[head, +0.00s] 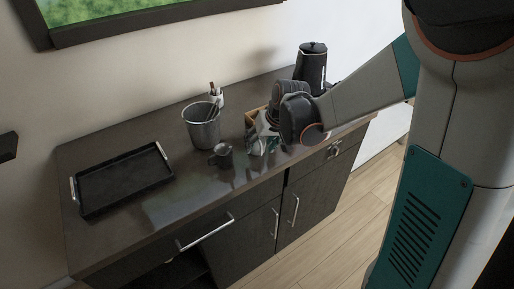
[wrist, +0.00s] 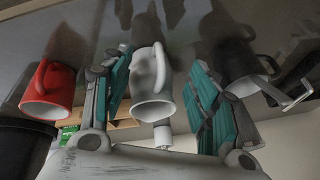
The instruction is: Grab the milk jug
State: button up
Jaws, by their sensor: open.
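A white vessel with a handle (wrist: 152,88), which looks like the milk jug, shows upside down in the wrist view. It sits between the two teal fingers of my open gripper (wrist: 158,90). A gap shows on each side of it, and I cannot see any contact. In the head view my gripper (head: 262,147) is low over the counter's right part, and my wrist hides most of what is there.
A red mug (wrist: 48,90) and a dark mug (wrist: 243,70) flank the fingers. On the counter (head: 120,226) stand a dark cup (head: 221,154), a grey bucket (head: 200,128), a black appliance (head: 312,66) and a black tray (head: 124,180). The front left is clear.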

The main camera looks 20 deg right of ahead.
jog(key=shift+w+f, duration=0.1)
jog(key=shift+f, duration=0.2)
jog(key=shift+r, duration=0.1)
grip_shut()
jog(key=shift+r, duration=0.2)
notch_tip(320, 180, up, 20)
jog(key=p, duration=0.6)
jog(key=shift+f+p, duration=0.25)
jog(key=shift+p, duration=0.15)
dwell(0.5)
jog(key=shift+a, duration=0.1)
dwell(1.1)
